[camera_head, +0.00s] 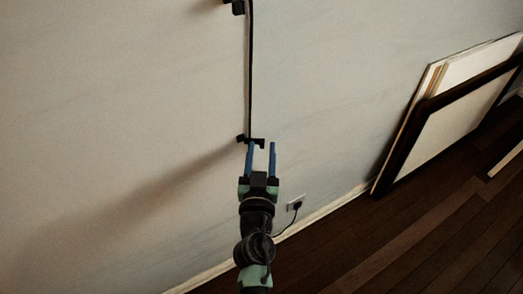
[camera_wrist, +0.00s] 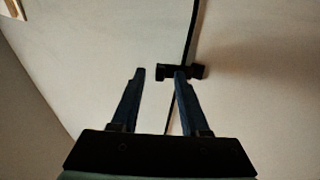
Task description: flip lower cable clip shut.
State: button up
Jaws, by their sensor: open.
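The lower cable clip (camera_head: 254,141) is a small black piece on the wall. A black cable (camera_head: 250,70) runs up the wall from it to an upper clip (camera_head: 237,7) at the top edge. My gripper (camera_head: 262,145) is open, its two blue fingers pointing up at the lower clip. In the wrist view the lower clip (camera_wrist: 181,72) lies at the tip of the right finger, and the left finger (camera_wrist: 138,72) stands apart from it. Whether a finger touches the clip, and how its flap stands, I cannot tell.
Framed panels (camera_head: 445,115) lean against the wall at right, on the dark wood floor (camera_head: 400,240). A wall outlet (camera_head: 295,203) with a plug sits low, right of my arm. The wall around the clip is clear.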

grip_shut()
jog(key=shift+w+d+r+y+p, duration=0.1)
jog(key=shift+r+y+p, duration=0.15)
jog(key=shift+p, duration=0.65)
jog(key=shift+w+d+f+n+g+y+p, duration=0.1)
jog(key=shift+w+d+n+g+y+p, duration=0.2)
jog(key=shift+n+y+p, duration=0.75)
jog(key=shift+w+d+n+g+y+p, duration=0.15)
jog(key=shift+w+n+y+p, duration=0.3)
jog(key=shift+y+p, duration=1)
jog(key=shift+w+d+f+n+g+y+p, duration=0.1)
jog(key=shift+w+d+n+y+p, duration=0.15)
jog(key=shift+n+y+p, duration=1.05)
jog(key=shift+w+n+g+y, duration=0.35)
jog(key=shift+n+g+y, duration=0.2)
jog(key=shift+y, duration=0.4)
